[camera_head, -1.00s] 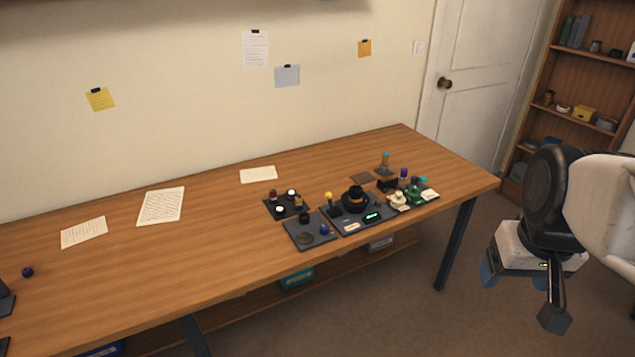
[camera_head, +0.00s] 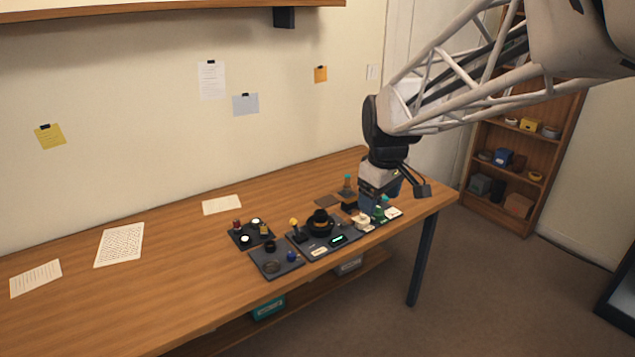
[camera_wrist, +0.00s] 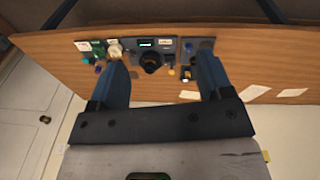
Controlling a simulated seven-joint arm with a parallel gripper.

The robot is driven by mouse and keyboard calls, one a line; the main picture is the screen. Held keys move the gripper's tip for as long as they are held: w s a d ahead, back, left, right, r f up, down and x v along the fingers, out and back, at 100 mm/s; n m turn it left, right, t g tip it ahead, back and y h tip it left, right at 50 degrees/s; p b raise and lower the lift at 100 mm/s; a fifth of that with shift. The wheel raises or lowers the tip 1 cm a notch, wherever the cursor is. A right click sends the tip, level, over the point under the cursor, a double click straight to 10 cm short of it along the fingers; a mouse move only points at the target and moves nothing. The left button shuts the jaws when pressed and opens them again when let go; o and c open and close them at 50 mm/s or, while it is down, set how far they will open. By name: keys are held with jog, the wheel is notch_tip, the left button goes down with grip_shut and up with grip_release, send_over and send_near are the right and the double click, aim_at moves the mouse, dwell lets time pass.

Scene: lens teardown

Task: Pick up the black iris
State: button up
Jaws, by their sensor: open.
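Several small dark parts stand on trays on the wooden table, too small to tell for certain which is the black iris. A small black piece (camera_head: 270,246) and a dark round recess or disc (camera_head: 272,267) are on the front tray (camera_head: 290,268). My gripper (camera_head: 381,208) is open and empty, pointing down above the table's right end. In the wrist view its blue fingers (camera_wrist: 160,68) are wide apart, with the trays beyond them.
A back-left tray (camera_head: 236,243) holds small jars. Paper sheets (camera_head: 120,244) lie at the left, where the table (camera_head: 190,280) is mostly clear. A shelf (camera_head: 180,8) overhangs the wall.

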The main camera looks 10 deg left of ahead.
jog(key=w+a+f+n, duration=0.4)
jog(key=w+a, duration=0.4)
jog(key=a, duration=0.2)
jog(key=n+g, duration=0.1)
jog(key=n, duration=0.8)
send_near(246, 238)
jog(key=shift+w+d+f, duration=0.15)
jog(key=shift+d+f, duration=0.1)
jog(key=shift+f, duration=0.15)
jog(key=shift+a+f+n, duration=0.3)
jog(key=shift+a+f, duration=0.05)
jog(key=shift+a, duration=0.05)
jog(key=shift+f, duration=1.3)
jog(key=shift+f, duration=2.6)
